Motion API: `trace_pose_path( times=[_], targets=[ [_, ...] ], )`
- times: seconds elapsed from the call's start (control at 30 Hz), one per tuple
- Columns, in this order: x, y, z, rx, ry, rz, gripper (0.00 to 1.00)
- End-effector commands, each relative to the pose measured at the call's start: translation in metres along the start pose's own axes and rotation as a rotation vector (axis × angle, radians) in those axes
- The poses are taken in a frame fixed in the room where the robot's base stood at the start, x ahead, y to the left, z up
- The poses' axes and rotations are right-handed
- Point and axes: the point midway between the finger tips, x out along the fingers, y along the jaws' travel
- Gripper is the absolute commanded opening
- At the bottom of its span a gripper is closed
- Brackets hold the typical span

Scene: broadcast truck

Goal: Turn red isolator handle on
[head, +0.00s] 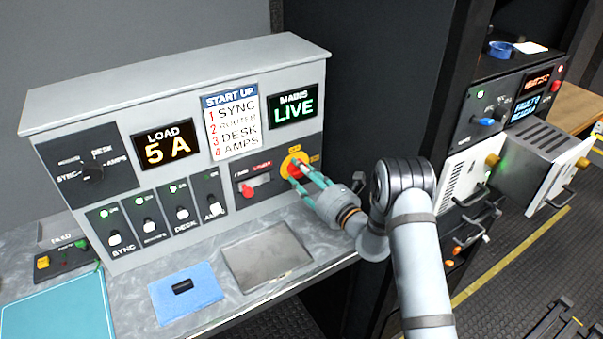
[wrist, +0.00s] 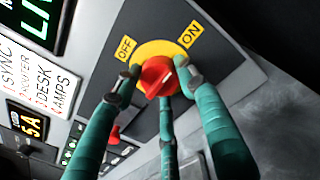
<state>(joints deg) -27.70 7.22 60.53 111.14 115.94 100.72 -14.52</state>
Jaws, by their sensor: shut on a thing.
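The red isolator handle (wrist: 157,77) is a round red knob on a yellow disc (wrist: 152,50), with an OFF label (wrist: 125,47) and an ON label (wrist: 190,35) beside it. In the wrist view its pointed ridge is turned toward the ON label. In the head view the handle (head: 294,167) is at the panel's right end, partly hidden by my fingers. My gripper (head: 305,180) has its green fingers closed around the handle; it also shows in the wrist view (wrist: 160,80). The MAINS display (head: 293,107) above it reads LIVE in green.
A red-knobbed lever (head: 248,190) sits just left of the isolator. Several breaker switches (head: 182,213) line the panel, below a LOAD display (head: 166,146) reading 5 A. A rack with open units (head: 540,150) stands right.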

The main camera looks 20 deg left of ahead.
Motion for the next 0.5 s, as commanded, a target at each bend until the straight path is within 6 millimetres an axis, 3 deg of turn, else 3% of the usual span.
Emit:
trace_pose_path(
  times=[0.17,0.2,0.5],
  targets=[
    [0.0002,-0.0002,-0.0045,0.003,0.010,0.000,0.15],
    [0.0002,-0.0002,-0.0046,0.003,0.010,0.000,0.42],
    [0.0005,0.0000,-0.0030,0.001,0.007,0.000,0.59]
  ],
)
